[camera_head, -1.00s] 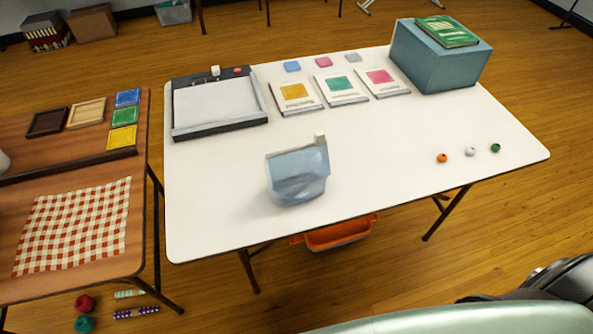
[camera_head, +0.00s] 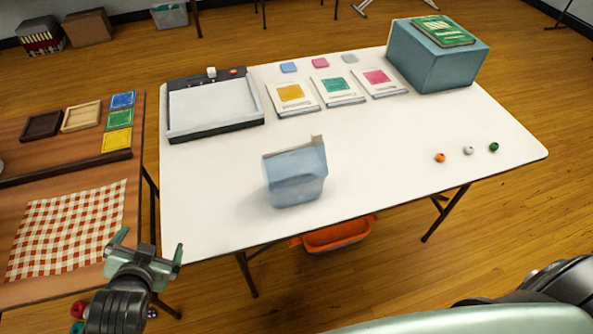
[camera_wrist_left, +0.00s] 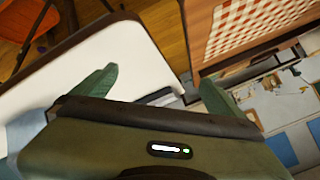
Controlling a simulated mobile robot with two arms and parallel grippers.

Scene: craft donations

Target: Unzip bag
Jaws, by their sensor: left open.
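The light blue bag (camera_head: 294,178) stands upright near the middle of the white table (camera_head: 400,150). A small pale tab (camera_head: 317,140) sits at the right end of its top edge. I cannot tell for certain how far its top is closed. My left gripper (camera_head: 148,246) is open and empty at the table's front left corner, well left of and nearer than the bag. Its two green fingers also show apart in the left wrist view (camera_wrist_left: 160,88), with nothing between them. My right gripper is not in view.
A grey tray (camera_head: 214,128), several cards, a blue-grey box (camera_head: 435,60) and three small beads lie around the white table. A brown table (camera_head: 60,165) with a checked cloth (camera_head: 65,230) stands left. An orange bin (camera_head: 335,237) is below. The white surface around the bag is clear.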

